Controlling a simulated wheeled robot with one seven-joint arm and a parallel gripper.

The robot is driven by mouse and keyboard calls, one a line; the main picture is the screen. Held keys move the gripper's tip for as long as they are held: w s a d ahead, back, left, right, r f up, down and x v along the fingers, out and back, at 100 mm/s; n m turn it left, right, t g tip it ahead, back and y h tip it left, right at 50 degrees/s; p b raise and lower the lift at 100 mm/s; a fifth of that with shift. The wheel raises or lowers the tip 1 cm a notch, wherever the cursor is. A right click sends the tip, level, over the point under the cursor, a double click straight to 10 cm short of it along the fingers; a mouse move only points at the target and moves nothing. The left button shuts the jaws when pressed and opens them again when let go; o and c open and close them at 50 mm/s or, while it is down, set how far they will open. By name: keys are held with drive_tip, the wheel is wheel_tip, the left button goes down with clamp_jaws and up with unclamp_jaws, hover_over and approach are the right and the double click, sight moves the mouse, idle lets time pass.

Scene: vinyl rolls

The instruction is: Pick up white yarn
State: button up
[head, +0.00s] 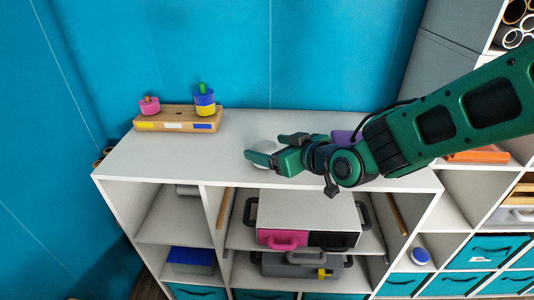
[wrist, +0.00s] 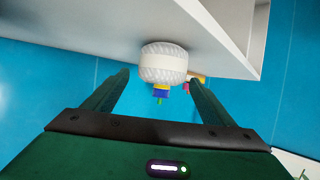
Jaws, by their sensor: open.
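The white yarn (wrist: 163,64) is a ball with a textured surface and a smooth pale band around its middle. In the wrist view it lies ahead of the fingertips, roughly centred between the fingers. In the head view the yarn (head: 265,147) is largely hidden behind my gripper (head: 268,148), on the white shelf top (head: 180,157). My gripper is open and empty, with a finger on each side in the wrist view (wrist: 160,80). I cannot tell whether the fingertips touch the yarn.
A wooden board (head: 178,124) with a pink piece (head: 149,106) and a blue-and-yellow stack (head: 204,103) stands at the back left. A purple object (head: 345,136) is partly hidden behind my arm. The shelf top's left front is clear. A blue wall (head: 240,60) rises behind.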

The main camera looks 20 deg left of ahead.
sight(258, 145)
drive_tip(key=shift+x, duration=2.95)
drive_tip(key=c, duration=1.2)
